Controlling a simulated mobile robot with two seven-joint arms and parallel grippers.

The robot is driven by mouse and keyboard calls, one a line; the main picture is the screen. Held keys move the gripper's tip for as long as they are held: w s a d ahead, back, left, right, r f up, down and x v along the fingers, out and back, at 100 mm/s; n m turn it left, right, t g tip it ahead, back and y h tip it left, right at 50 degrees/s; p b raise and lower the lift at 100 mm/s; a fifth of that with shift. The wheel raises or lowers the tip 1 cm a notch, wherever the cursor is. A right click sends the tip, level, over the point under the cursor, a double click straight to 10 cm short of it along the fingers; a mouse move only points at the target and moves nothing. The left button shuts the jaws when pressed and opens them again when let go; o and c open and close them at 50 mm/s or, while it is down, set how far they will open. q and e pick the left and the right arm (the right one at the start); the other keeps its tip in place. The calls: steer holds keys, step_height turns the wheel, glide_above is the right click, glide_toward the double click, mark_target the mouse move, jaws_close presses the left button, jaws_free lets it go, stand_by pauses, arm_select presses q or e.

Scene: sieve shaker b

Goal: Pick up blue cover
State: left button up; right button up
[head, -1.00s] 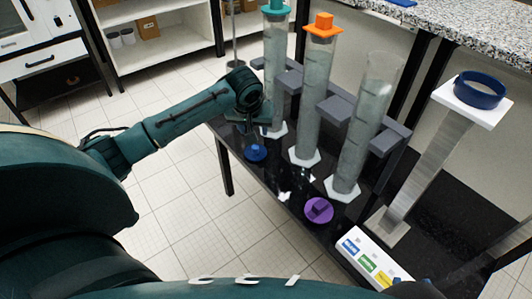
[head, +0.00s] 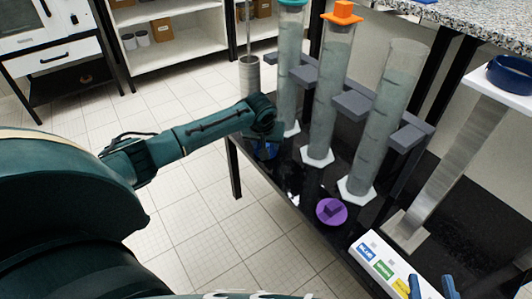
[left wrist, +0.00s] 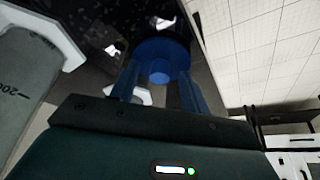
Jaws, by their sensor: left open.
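The blue cover (head: 268,152) lies on the black tabletop near its left edge, mostly hidden by my left gripper (head: 264,143) in the head view. In the left wrist view it is a round blue disc (left wrist: 178,47) with a small round knob in the middle. My left gripper (left wrist: 160,80) is open there, its two blue fingers on either side of the knob. The fingertips are close to the cover; I cannot tell whether they touch it. Two blue fingers of my right gripper (head: 431,287) show apart at the bottom right of the head view.
Tall cylinders stand just right of my left gripper: one teal-topped (head: 288,70), one orange-topped (head: 327,90), one open (head: 383,120). A purple cover (head: 331,211) lies in front. A labelled white box (head: 385,263) and a blue ring (head: 510,75) are further right.

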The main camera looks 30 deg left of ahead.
arm_select(q)
jaws_close()
stand_by(0.5)
